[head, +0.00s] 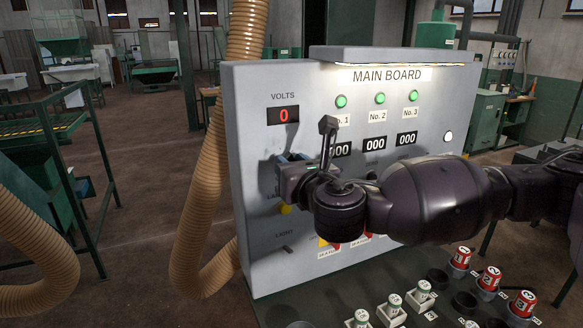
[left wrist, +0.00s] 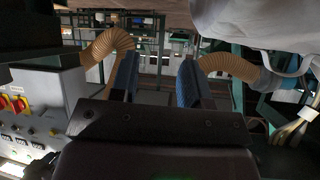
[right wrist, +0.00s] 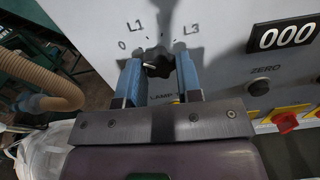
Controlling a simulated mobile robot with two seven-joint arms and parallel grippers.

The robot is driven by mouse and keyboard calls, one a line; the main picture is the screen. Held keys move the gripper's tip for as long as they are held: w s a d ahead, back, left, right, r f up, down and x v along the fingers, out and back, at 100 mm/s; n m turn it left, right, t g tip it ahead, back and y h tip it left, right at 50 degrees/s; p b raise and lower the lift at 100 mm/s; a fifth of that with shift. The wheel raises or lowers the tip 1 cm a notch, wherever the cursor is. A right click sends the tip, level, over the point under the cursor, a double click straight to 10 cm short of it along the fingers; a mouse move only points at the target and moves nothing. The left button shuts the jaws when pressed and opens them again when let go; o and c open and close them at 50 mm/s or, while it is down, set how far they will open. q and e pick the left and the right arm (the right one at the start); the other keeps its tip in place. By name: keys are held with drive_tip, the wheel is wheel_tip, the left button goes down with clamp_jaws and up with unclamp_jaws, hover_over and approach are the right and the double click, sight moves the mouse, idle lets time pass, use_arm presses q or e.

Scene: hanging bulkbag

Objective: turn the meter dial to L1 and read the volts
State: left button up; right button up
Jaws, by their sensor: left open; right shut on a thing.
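The MAIN BOARD panel (head: 262,215) stands ahead. Its VOLTS display (head: 283,115) shows a red 0. The black meter dial (right wrist: 157,58) sits between the blue fingers of my right gripper (right wrist: 159,82), which is shut on it. Labels 0, L1 (right wrist: 135,27) and L3 are readable around the dial. A pale mark on the dial is at its left side; I cannot tell which label it points to. In the head view the right gripper (head: 287,177) covers the dial. My left gripper (left wrist: 158,82) is open and empty, away from the board, and out of the head view.
Ribbed tan hoses (head: 205,190) hang left of the board. Green lamps (head: 380,98) and 000 counters (head: 375,143) lie right of the display. Red-yellow switches (right wrist: 285,121) are right of the dial. Numbered red knobs (head: 490,278) stand on the desk below.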

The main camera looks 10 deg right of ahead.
drive_tip(key=shift+m, duration=2.8)
drive_tip(key=o, duration=0.9)
drive_tip(key=shift+o, duration=0.2)
drive_tip(key=shift+b, duration=0.3)
